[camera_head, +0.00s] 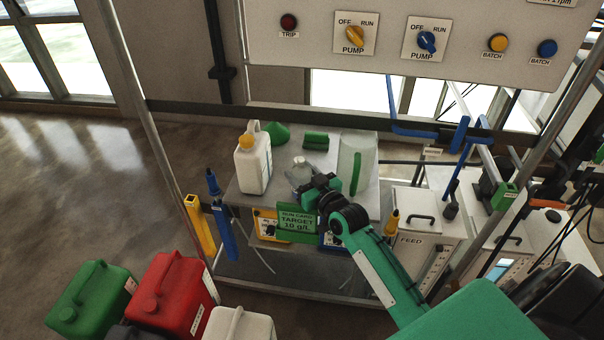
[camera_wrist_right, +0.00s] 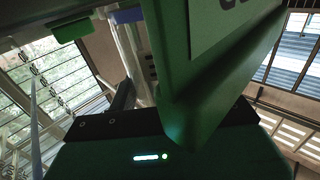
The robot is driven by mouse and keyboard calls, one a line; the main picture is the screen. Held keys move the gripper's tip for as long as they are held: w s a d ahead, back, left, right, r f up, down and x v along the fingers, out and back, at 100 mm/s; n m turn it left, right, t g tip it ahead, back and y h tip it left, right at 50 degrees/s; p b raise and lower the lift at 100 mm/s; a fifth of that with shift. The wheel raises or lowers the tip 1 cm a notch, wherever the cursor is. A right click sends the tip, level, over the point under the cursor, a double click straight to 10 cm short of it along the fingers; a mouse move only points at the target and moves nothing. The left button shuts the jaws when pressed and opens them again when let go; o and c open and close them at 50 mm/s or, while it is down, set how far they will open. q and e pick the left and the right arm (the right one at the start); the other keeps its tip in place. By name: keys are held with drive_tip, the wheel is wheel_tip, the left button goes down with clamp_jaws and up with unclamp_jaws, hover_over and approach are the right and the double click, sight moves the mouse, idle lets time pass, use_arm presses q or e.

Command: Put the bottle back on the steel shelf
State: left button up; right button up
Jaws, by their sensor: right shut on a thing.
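My right gripper (camera_head: 310,188) reaches in from the lower right over the steel shelf (camera_head: 240,198). It is shut on a clear bottle (camera_head: 298,171), which shows at its tip; the gripper's dark jaws hide part of it. I cannot tell whether the bottle's base touches the surface. In the right wrist view a clear upright body (camera_wrist_right: 132,52) stands beyond the gripper, largely blocked by a big green panel with a white label. My left gripper is not in view.
A white jug with an orange cap (camera_head: 252,163) stands left of the gripper. A green funnel (camera_head: 276,134) and a clear container (camera_head: 350,160) are nearby. A green run card (camera_head: 296,219) is at the front edge. Red (camera_head: 172,293) and green (camera_head: 92,297) canisters stand lower left.

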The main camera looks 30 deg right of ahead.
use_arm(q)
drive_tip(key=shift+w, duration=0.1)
use_arm(e)
drive_tip(key=o, duration=1.2)
drive_tip(key=shift+f, duration=0.1)
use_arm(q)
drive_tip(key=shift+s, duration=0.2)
use_arm(e)
drive_tip(key=shift+r, duration=0.25)
drive_tip(key=shift+s+f, duration=0.2)
drive_tip(key=shift+s, duration=0.1)
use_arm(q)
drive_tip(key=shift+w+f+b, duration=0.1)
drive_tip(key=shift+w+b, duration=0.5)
use_arm(e)
drive_tip(key=s+d, duration=0.1)
drive_tip(key=s, duration=1)
drive_tip(key=shift+s+d, duration=0.15)
drive_tip(key=shift+d, duration=0.05)
